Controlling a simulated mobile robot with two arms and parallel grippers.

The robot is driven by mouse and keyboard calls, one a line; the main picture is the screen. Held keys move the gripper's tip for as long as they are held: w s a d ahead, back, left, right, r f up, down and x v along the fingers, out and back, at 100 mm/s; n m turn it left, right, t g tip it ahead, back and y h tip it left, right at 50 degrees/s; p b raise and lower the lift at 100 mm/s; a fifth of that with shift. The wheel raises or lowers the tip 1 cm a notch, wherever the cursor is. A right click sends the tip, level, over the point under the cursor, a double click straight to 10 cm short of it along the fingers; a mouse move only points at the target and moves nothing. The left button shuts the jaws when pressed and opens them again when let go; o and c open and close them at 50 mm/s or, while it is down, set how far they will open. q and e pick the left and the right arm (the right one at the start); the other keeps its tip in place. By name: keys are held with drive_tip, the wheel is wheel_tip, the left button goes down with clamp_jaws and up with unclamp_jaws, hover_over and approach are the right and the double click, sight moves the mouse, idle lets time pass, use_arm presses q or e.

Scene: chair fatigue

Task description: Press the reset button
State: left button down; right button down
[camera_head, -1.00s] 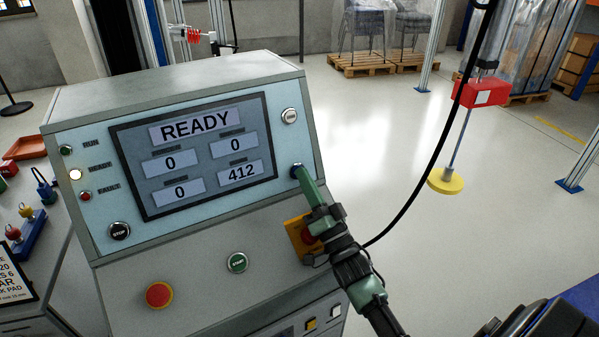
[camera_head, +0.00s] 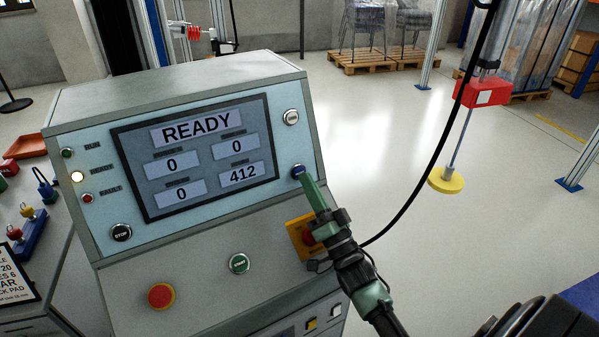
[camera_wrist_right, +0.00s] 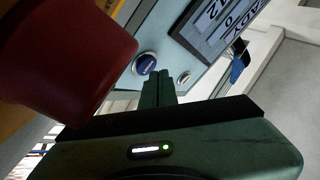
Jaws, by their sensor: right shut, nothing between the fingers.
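The screen (camera_head: 196,204) reads READY, with zeros and 412. My left gripper is not in view.
A white button (camera_head: 291,117) is above the blue one. A red knob on a yellow plate (camera_head: 298,240) is close beside my right gripper. The green START button (camera_head: 239,264), red emergency stop (camera_head: 161,296) and black STOP button (camera_head: 121,232) are further left. Open floor lies right.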

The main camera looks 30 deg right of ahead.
drive_tip(key=s+p, duration=0.1)
drive_tip(key=s, duration=0.1)
drive_tip(key=s+r+p, duration=0.1)
drive_tip(key=s, duration=0.1)
drive_tip(key=shift+s+r, duration=0.15)
drive_tip(key=shift+s, duration=0.2)
idle(0.7)
